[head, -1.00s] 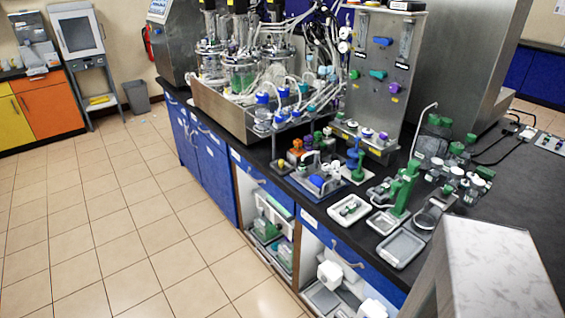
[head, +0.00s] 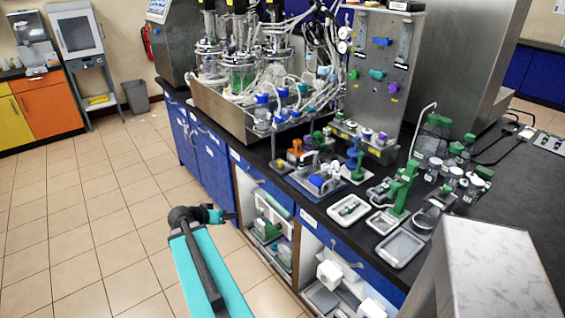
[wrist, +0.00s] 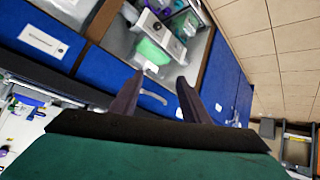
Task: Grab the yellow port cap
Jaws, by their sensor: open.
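I cannot single out the yellow port cap with certainty. My gripper (head: 231,216) is at the end of my teal arm, over the floor in front of the blue cabinets, well short of the panel and below the bench top. In the wrist view my gripper (wrist: 158,88) has its two dark fingers apart with nothing between them. The wrist view shows no yellow cap.
The black bench top (head: 262,155) carries the bioreactor vessels (head: 240,72) in a steel tray, with many tubes. Bottles (head: 455,152), small trays (head: 400,247) and a green stand (head: 403,188) crowd its right part. Open shelves (head: 272,232) are below. The tiled floor (head: 100,215) is clear.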

